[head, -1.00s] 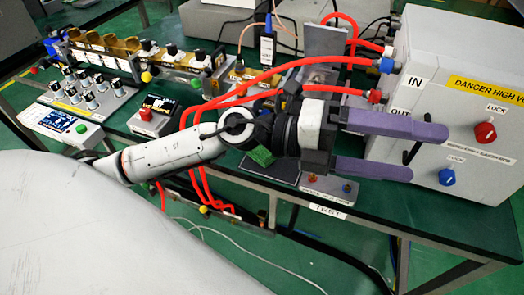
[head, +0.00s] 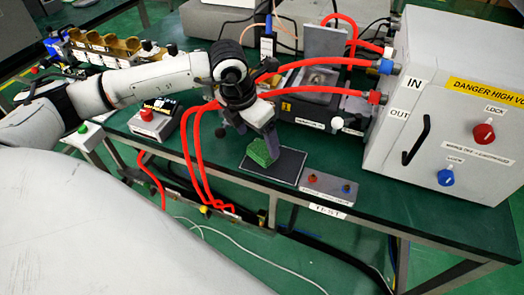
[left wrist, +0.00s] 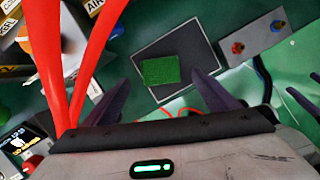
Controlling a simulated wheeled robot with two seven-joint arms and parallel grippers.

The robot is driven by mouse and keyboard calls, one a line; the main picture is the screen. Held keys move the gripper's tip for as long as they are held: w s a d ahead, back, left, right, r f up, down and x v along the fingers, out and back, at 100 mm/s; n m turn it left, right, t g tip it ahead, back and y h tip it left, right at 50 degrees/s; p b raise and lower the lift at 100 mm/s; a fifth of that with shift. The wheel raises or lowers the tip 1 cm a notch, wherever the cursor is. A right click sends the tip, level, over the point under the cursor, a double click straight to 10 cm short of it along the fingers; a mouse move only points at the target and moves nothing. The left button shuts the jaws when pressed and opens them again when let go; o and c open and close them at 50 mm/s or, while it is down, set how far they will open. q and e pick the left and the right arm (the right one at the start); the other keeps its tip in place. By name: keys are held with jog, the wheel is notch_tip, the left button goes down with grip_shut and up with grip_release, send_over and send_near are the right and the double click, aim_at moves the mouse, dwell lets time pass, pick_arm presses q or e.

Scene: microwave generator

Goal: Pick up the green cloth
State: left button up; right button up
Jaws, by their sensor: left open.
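The green cloth (head: 263,151) is a small block-like piece lying on a dark, light-edged mat (head: 290,167) near the bench's front edge. My left gripper (head: 261,137) points down just above the cloth, its purple finger overlapping the cloth in the head view. In the left wrist view the cloth (left wrist: 161,70) shows whole, between and beyond the two spread purple fingers (left wrist: 166,88). The left gripper is open and holds nothing. A purple finger-like shape at the right edge of the left wrist view appears to be my right gripper (left wrist: 313,102); its jaws are cut off.
Red hoses (head: 190,145) run close left of the gripper. A grey box with red and blue knobs (head: 328,188) stands right of the mat. A large white cabinet (head: 445,150) stands at the right. A red-button box (head: 150,123) stands to the left.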

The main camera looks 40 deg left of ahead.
aim_at(261, 149)
pick_arm(q)
jog(key=p+x, duration=0.1)
jog(key=x, duration=0.4)
jog(key=shift+f, duration=0.15)
jog(key=c, duration=1.2)
notch_tip(261, 149, up, 10)
jog(key=b, duration=0.1)
